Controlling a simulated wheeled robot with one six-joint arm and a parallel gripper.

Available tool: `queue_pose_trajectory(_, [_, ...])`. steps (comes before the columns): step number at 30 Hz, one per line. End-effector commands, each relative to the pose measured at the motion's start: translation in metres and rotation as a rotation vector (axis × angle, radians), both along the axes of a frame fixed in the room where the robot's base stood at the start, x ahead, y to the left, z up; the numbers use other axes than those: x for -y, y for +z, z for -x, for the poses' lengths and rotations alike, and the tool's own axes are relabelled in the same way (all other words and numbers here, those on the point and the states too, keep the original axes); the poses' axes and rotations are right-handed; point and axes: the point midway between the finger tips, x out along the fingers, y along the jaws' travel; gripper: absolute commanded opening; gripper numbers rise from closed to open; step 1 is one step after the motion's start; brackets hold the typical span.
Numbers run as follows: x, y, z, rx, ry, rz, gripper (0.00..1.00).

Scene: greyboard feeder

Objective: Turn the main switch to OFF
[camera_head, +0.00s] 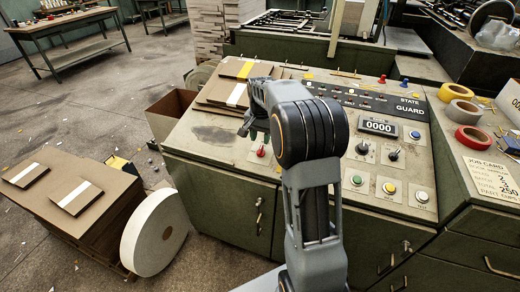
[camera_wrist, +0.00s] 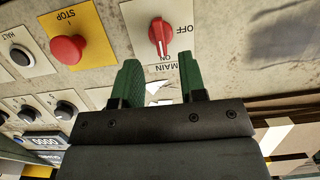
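The main switch (camera_wrist: 160,34) is a red rotary knob on a white plate, seen upside down in the wrist view. Its white mark lies along the line toward the ON label; OFF is printed to the right. A small red knob (camera_head: 261,151) in the head view, just below my gripper, appears to be this switch. My gripper (camera_wrist: 160,88) is open and empty, with green fingers apart. In the wrist view the knob shows beyond the fingertips, roughly centred between them; I see no contact. In the head view my gripper (camera_head: 252,125) is partly hidden by my wrist.
A red STOP button (camera_wrist: 68,48) on a yellow plate sits left of the switch in the wrist view, with a HALT button (camera_wrist: 20,55) beyond it. A counter (camera_head: 377,126) and small knobs lie across the panel. Cardboard sheets (camera_head: 228,92) lie behind my gripper.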

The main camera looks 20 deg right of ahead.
Motion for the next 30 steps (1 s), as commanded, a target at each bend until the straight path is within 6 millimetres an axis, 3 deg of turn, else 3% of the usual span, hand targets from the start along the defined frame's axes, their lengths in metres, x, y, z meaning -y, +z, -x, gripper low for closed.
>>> queue_pose_trajectory(3, [0.000,-0.021,0.000,-0.001,0.001,0.000,0.38])
queue_pose_trajectory(9, [0.000,-0.042,0.000,0.000,0.001,0.000,0.38])
queue_pose_trajectory(23, [0.000,-0.051,0.000,0.001,0.001,0.001,0.38])
queue_pose_trajectory(30, [0.000,-0.051,0.000,0.001,0.001,0.001,0.18])
